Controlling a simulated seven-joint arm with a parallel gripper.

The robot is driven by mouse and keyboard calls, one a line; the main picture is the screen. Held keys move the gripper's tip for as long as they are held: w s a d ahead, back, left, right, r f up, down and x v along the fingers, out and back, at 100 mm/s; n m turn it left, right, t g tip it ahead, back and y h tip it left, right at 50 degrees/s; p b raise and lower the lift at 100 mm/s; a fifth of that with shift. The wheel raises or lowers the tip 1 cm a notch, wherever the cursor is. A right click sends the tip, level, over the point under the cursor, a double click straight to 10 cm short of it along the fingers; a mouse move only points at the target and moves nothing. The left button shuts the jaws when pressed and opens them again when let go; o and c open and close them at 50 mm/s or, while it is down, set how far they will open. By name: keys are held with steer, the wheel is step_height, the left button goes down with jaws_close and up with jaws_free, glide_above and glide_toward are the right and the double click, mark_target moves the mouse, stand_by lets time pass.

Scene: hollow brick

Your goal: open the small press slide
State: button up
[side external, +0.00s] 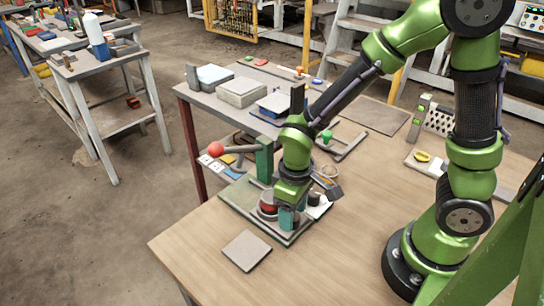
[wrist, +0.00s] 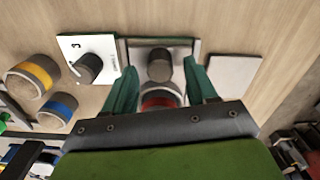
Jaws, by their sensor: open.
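The small press (side external: 265,165) stands on a flat plate on the bench, with a green post and a lever ending in a red ball (side external: 215,148). My gripper (side external: 292,213) is low over the front of this plate, close to a red-banded round part (side external: 268,208). In the wrist view, my open gripper (wrist: 161,68) has one green finger on each side of a dark round knob (wrist: 160,66) on a pale metal piece (wrist: 185,46), which seems to be the slide. The red-banded part (wrist: 158,100) shows between the fingers, nearer my wrist. Finger contact with the knob cannot be told.
A white card marked 3 with a dark knob (wrist: 88,66) is left of my fingers. A grey square plate (side external: 246,250) lies in front of the press. Yellow-banded (wrist: 32,76) and blue-banded (wrist: 58,106) cylinders are farther left. The bench's front is mostly clear.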

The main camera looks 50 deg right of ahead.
step_height(320, 180, up, 16)
stand_by(0.3)
steer(key=s+d+r+m+t+y, duration=0.2)
steer(key=s+d+r+m+t, duration=0.2)
steer(key=d+m+t, duration=0.2)
steer(key=shift+d+r+t, duration=0.15)
steer(key=shift+r+t, duration=0.05)
steer(key=shift+t, duration=0.4)
